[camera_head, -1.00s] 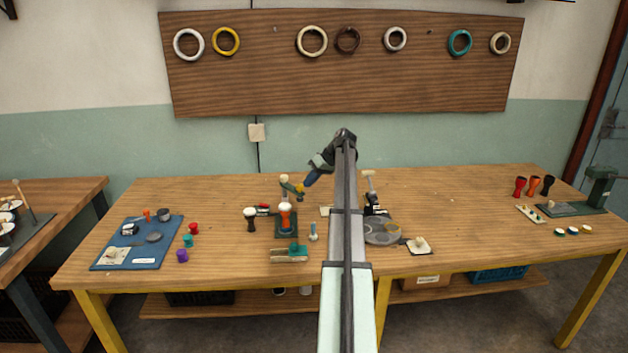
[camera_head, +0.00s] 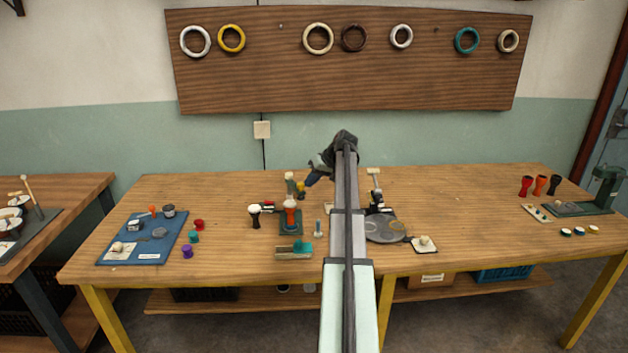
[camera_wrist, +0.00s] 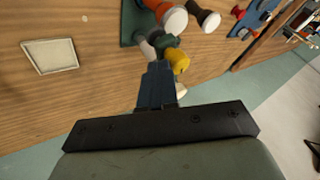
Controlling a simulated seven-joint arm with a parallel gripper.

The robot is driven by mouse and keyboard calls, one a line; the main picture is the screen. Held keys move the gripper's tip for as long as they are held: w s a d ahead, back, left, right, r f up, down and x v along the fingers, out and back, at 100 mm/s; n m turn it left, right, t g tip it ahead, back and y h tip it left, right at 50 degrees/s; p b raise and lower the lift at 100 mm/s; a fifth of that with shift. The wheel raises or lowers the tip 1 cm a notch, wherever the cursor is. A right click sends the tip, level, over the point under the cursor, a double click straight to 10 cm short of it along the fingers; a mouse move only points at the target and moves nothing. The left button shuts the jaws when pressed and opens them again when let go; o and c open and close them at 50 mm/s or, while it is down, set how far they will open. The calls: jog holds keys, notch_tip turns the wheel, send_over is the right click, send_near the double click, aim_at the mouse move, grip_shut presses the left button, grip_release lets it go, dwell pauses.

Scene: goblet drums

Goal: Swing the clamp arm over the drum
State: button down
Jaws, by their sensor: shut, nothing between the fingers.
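An orange drum with a white head (camera_head: 291,204) stands upright on a green stand (camera_head: 284,230); the drum also shows at the top of the wrist view (camera_wrist: 168,14). Behind it is a post with a pale top (camera_head: 290,177) and a dark green clamp arm (camera_wrist: 164,41) with a yellow end piece (camera_head: 301,187). The yellow piece (camera_wrist: 178,61) is behind and to the right of the drum in the head view. My gripper (camera_head: 305,184) is shut and empty, its blue fingertips (camera_wrist: 159,66) beside the yellow piece. I cannot tell whether they touch.
A black drum (camera_head: 254,215) stands left of the stand. A green-topped block (camera_head: 294,250) lies in front, and a small blue-ended tool (camera_head: 318,229) to the right. A grey round plate (camera_head: 384,228) lies farther right. A blue mat (camera_head: 145,240) with parts lies left.

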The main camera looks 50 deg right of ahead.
jog(key=shift+w+a+m+t+h, duration=0.1)
jog(key=shift+w+a+m+h, duration=0.2)
jog(key=shift+a+m, duration=0.45)
jog(key=shift+w+a+m+t+h, duration=0.15)
jog(key=shift+a+m+h, duration=0.35)
jog(key=shift+a, duration=0.45)
jog(key=shift+w+a+m+t+h, duration=0.1)
jog(key=shift+w+a+m+h, duration=0.15)
jog(key=shift+a+m, duration=0.5)
jog(key=shift+a, duration=0.2)
jog(key=shift+s+d, duration=0.1)
jog(key=s+d+f+v, duration=0.1)
jog(key=s+v, duration=0.1)
jog(key=v, duration=1)
jog(key=shift+d+f, duration=0.2)
jog(key=shift+d, duration=0.05)
